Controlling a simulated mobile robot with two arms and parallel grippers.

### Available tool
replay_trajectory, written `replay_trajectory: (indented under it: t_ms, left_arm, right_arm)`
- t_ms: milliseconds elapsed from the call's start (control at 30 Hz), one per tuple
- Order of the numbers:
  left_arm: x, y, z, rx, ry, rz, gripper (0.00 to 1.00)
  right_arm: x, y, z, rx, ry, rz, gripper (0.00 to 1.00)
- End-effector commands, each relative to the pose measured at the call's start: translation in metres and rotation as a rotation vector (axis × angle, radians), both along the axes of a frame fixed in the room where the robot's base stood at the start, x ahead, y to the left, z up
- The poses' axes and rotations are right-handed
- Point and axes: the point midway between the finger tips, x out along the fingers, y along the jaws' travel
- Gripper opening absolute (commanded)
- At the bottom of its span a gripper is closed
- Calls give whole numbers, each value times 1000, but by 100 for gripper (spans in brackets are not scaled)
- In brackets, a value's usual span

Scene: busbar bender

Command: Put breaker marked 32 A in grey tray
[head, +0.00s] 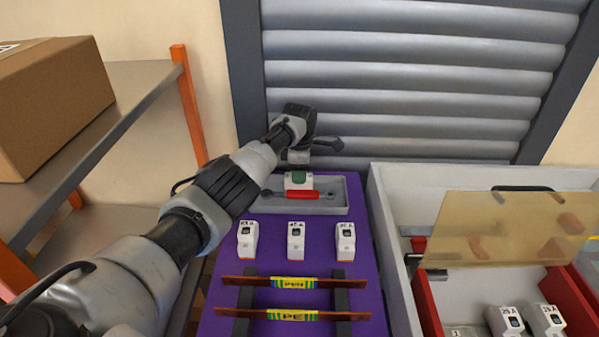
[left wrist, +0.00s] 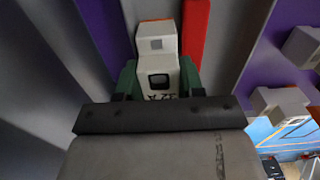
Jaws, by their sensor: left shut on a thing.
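My left gripper (head: 299,176) has its green fingers shut on a white breaker (head: 292,185) at the grey tray (head: 340,203). In the left wrist view the breaker (left wrist: 157,60) sits between both fingers (left wrist: 158,80), its marking upside down and seeming to read 32 A. The grey tray floor (left wrist: 225,30) is behind it. I cannot tell whether the breaker touches the floor. A red-handled tool (head: 311,194) lies in the tray beside the breaker and shows as a red bar (left wrist: 194,35) in the wrist view. My right gripper is not in view.
Several things lie on the purple mat (head: 270,258): three white breakers (head: 296,241) in a row and two copper bars with labels (head: 290,315) on dark supports. A white bin (head: 392,240) with a tinted cover (head: 500,235) and more breakers stands right. A shelf (head: 145,80) with a cardboard box (head: 50,100) is left.

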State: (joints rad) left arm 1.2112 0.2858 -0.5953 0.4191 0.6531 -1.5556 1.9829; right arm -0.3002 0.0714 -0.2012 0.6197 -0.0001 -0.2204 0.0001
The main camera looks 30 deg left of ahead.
Motion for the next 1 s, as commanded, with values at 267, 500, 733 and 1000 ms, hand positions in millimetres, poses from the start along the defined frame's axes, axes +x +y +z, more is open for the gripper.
replay_trajectory:
  t_ms: [267, 500, 733, 1000]
  left_arm:
    - [0, -1, -3, -1, 0, -1, 10]
    - [0, -1, -3, 0, 0, -1, 64]
    - [0, 0, 0, 0, 0, -1, 64]
    - [1, -1, 39, 0, -4, -3, 64]
  right_arm:
    - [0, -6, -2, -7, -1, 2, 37]
    - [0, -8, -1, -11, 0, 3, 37]
    - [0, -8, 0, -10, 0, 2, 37]
    - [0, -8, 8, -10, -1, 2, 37]
